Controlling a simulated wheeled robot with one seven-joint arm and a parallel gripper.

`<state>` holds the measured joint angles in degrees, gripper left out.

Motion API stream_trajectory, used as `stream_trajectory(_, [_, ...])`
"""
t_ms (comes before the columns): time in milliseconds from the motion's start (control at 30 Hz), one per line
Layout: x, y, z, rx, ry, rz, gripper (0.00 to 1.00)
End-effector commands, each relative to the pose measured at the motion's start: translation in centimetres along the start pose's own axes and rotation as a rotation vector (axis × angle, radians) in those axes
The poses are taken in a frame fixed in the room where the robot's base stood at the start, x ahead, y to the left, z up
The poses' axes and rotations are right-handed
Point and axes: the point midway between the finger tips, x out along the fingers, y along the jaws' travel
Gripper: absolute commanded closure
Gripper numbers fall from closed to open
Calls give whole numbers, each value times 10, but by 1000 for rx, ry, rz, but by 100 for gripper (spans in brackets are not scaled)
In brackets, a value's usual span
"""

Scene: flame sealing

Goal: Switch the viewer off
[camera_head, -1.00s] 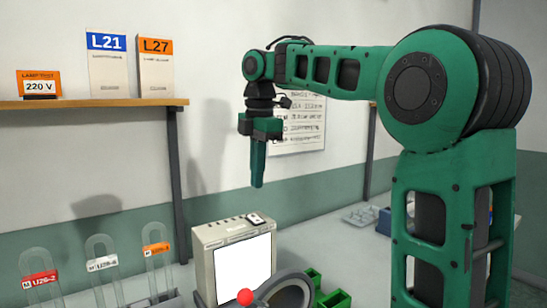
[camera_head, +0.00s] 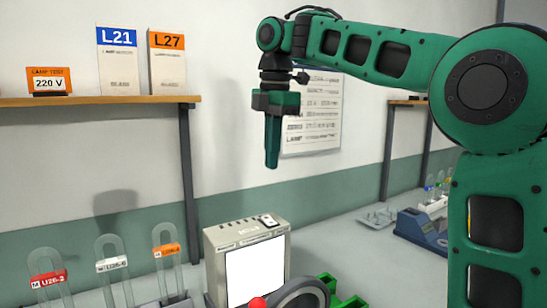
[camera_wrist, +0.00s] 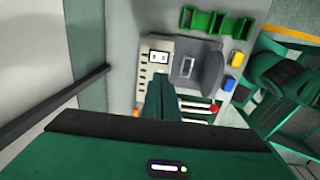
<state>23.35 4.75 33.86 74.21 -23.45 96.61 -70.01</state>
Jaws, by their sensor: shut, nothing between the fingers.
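The viewer (camera_head: 222,240) is a beige-grey box with a bright white, lit screen (camera_head: 255,272) on its front. A small switch (camera_head: 268,220) in a white plate with dark parts sits on its top, near the back right corner. The switch also shows in the wrist view (camera_wrist: 158,57), just beyond my fingertips. My gripper (camera_head: 272,166) points straight down in the air above the viewer's top, clear of it, with its green fingers shut and empty. In the wrist view the fingers (camera_wrist: 160,84) hide part of the viewer's top. I cannot read the switch's position.
A dark round disc (camera_head: 300,296) and a red knob (camera_head: 258,303) stand in front of the viewer. Green bins (camera_head: 330,290) lie to its right. Labelled clear U-tubes (camera_head: 165,255) stand to its left. A shelf (camera_head: 90,101) with label cards runs along the wall.

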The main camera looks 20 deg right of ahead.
Motion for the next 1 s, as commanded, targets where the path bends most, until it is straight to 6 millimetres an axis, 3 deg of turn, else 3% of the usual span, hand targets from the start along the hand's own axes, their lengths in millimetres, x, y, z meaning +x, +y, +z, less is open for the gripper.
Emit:
stream_trajectory(267, [8,-6,2,60,-4,-9,100])
stream_trajectory(467, [51,-39,23,413,-20,-38,100])
stream_trajectory(767, [129,-150,85,1198,-38,-50,100])
stream_trajectory(1000, [202,-261,123,1813,-64,-46,100])
